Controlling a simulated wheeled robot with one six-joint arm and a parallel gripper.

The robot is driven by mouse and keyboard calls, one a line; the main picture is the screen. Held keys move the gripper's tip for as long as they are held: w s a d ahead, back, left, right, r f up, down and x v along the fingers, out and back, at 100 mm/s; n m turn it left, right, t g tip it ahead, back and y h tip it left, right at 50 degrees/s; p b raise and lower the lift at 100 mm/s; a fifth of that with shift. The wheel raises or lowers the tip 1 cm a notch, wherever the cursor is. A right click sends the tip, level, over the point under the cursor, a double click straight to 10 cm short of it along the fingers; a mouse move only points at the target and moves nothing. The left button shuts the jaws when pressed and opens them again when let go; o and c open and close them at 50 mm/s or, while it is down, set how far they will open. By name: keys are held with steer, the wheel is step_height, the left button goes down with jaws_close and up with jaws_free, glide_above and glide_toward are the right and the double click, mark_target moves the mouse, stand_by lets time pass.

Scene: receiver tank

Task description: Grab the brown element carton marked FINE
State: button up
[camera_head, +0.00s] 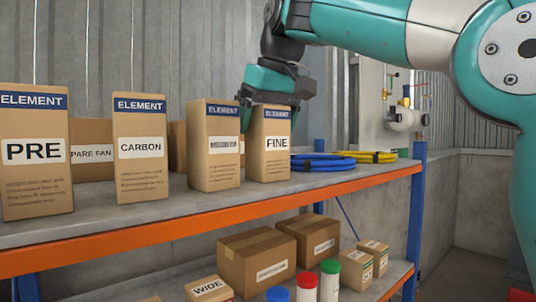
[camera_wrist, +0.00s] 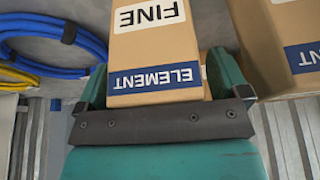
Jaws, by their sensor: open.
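The brown element carton marked FINE (camera_head: 269,145) stands upright on the upper shelf, at the right end of the carton row. In the wrist view the FINE carton (camera_wrist: 154,45) shows upside down, between my gripper's fingers. My gripper (camera_head: 268,100) is at the top of this carton, with the jaws open. In the wrist view my gripper (camera_wrist: 158,80) has one finger on each side of the carton. The left finger looks close to the carton's side; whether either finger touches it I cannot tell.
The MEDIUM carton (camera_head: 213,150) stands close on the left, with the CARBON carton (camera_head: 141,150) and PRE carton (camera_head: 35,155) farther left. Blue hose coils (camera_head: 322,162) lie to the right. Boxes (camera_head: 257,258) stand on the lower shelf. A blue post (camera_head: 413,200) bounds the shelf.

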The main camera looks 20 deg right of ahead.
steer(key=shift+c, duration=0.2)
steer(key=shift+r, duration=0.1)
steer(key=c, duration=1.1)
steer(key=shift+o, duration=0.2)
